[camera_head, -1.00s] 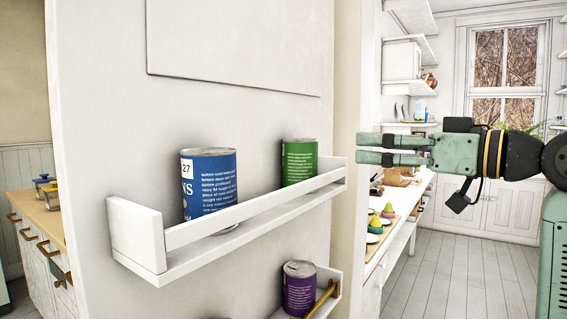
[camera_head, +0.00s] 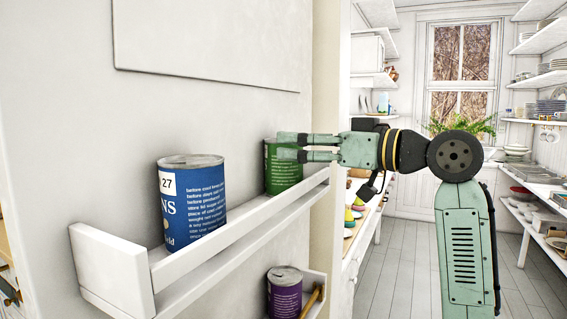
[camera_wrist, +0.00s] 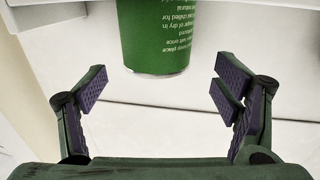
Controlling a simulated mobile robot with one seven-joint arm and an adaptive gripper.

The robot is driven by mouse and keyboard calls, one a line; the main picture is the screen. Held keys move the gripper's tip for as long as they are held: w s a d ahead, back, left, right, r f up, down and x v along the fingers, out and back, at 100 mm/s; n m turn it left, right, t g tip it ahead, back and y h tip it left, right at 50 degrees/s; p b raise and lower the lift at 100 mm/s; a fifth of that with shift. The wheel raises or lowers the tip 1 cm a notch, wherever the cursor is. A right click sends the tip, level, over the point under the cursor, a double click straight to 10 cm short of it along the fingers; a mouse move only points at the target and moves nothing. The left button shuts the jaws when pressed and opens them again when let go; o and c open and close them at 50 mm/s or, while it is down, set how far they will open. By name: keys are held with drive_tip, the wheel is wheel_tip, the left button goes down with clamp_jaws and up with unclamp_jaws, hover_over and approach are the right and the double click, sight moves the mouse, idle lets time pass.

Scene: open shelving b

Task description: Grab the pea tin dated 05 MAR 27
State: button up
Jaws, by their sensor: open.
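A green tin (camera_head: 284,176) stands on the upper wall shelf, toward its far right end. White print shows on it, but no date can be read. A blue tin (camera_head: 192,205) stands to its left on the same shelf, with "27" and the letters "NS" showing. My gripper (camera_head: 291,146) is open, and its fingers overlap the upper part of the green tin in the head view. In the wrist view, the green tin (camera_wrist: 154,38) lies beyond the empty gap between the fingers of my gripper (camera_wrist: 160,68).
The white shelf (camera_head: 113,268) has a raised front rail and end walls. A purple tin (camera_head: 284,295) stands on a lower shelf beside a wooden stick. A counter with small items is beyond the wall. The floor at right is open.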

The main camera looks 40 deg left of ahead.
drive_tip(key=a+p, duration=0.1)
drive_tip(key=a, duration=0.1)
drive_tip(key=a+p, duration=0.1)
drive_tip(key=a, duration=0.2)
drive_tip(key=shift+f, duration=0.2)
drive_tip(key=shift+d, duration=0.1)
drive_tip(key=c, duration=1.6)
drive_tip(key=shift+c, duration=0.6)
drive_tip(key=shift+r, duration=0.15)
